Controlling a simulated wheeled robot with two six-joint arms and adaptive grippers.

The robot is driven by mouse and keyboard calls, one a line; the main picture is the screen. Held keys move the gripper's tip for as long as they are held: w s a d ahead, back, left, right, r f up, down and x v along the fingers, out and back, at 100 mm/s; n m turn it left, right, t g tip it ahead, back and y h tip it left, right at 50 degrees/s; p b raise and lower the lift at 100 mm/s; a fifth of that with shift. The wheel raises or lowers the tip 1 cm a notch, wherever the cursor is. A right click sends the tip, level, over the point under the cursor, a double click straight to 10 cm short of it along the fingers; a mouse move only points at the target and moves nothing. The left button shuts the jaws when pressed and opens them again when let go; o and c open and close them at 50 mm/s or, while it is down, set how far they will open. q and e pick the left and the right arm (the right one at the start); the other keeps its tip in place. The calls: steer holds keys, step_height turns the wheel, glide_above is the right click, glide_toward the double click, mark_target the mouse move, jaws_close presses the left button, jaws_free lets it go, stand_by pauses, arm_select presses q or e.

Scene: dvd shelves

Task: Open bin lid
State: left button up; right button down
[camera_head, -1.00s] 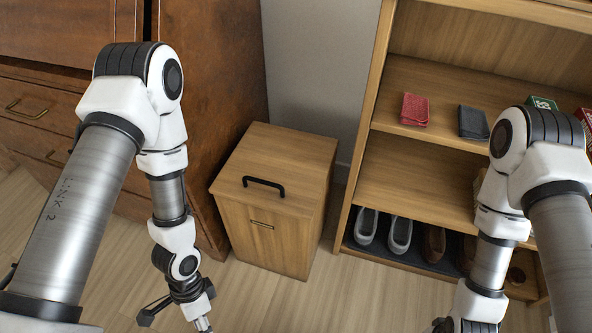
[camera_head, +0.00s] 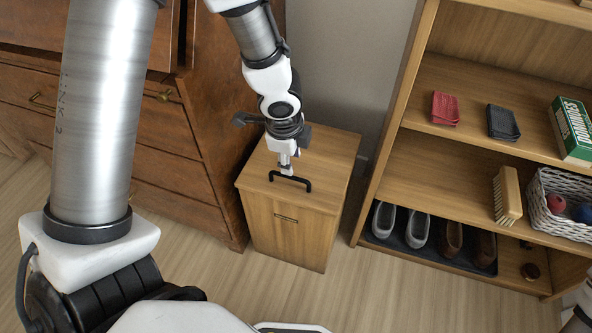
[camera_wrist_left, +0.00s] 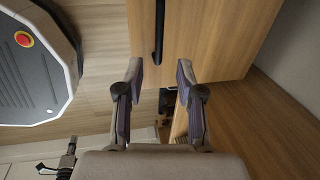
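The bin (camera_head: 285,232) is a light wooden box standing on the floor between the dark cabinet and the shelf. Its lid (camera_head: 334,152) is flat on top and looks closed. A black bar handle (camera_head: 306,186) sits near the lid's front edge. My left gripper (camera_head: 286,168) points down just above the handle. In the left wrist view the left gripper (camera_wrist_left: 160,74) is open, with its fingers apart and empty. There the handle (camera_wrist_left: 159,30) appears ahead, in line with the gap between the fingers. My right gripper is out of view.
A dark wooden cabinet (camera_head: 165,150) stands close on the bin's left. A shelf (camera_head: 425,190) on the right holds shoes (camera_head: 418,228), a brush (camera_head: 507,195), a white basket (camera_head: 545,212) and a green box (camera_head: 572,130). The floor before the bin is clear.

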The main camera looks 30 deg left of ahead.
mark_target(293, 177)
arm_select(q)
steer(key=b+x, duration=0.4)
steer(key=x, duration=0.3)
steer(key=shift+s+f, duration=0.1)
steer(key=shift+f, duration=0.1)
steer(key=shift+r, duration=0.1)
jaws_close()
